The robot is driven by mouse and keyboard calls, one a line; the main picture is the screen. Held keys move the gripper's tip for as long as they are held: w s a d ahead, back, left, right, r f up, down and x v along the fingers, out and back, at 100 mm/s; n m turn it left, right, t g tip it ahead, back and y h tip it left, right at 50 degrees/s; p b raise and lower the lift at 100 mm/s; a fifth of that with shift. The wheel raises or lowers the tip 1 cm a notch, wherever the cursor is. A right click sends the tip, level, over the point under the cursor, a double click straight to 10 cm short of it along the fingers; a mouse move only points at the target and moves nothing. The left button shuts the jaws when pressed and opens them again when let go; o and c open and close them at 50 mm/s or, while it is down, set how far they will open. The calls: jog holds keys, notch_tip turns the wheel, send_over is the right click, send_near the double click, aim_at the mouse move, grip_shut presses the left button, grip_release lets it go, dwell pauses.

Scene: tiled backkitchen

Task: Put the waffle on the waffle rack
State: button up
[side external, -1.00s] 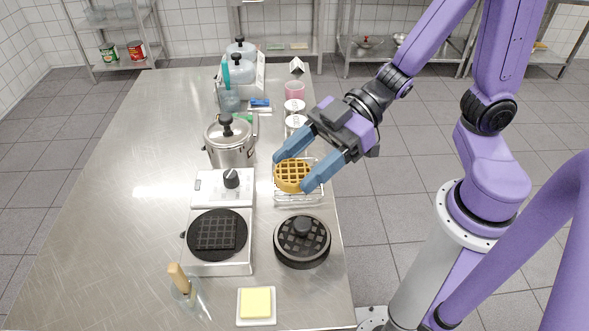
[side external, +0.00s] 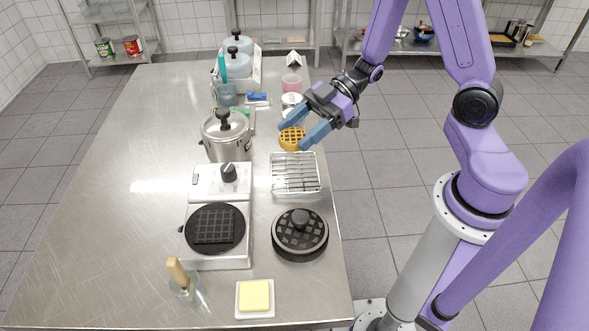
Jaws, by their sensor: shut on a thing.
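The round golden waffle (side external: 292,139) is between the blue fingers of my gripper (side external: 292,138), which is shut on it. The waffle is just beyond the far edge of the wire waffle rack (side external: 294,173) in the picture, and its height over the table is hard to tell. The rack stands on the steel table near its right edge, and its wires look bare.
The waffle iron base (side external: 215,228) and its round black lid (side external: 300,233) are nearer the camera. A steel pot (side external: 226,137) stands left of the waffle. A butter dish (side external: 255,297) and a wooden-handled brush (side external: 178,273) are at the front. The table's left side is clear.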

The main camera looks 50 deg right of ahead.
aim_at(301, 167)
jog(key=shift+d+f, duration=0.3)
jog(key=shift+f, duration=3.85)
jog(key=shift+w+f, duration=0.1)
jog(key=o, duration=1.1)
jog(key=shift+c, duration=0.2)
jog(key=v, duration=1.2)
jog(key=shift+r, duration=0.25)
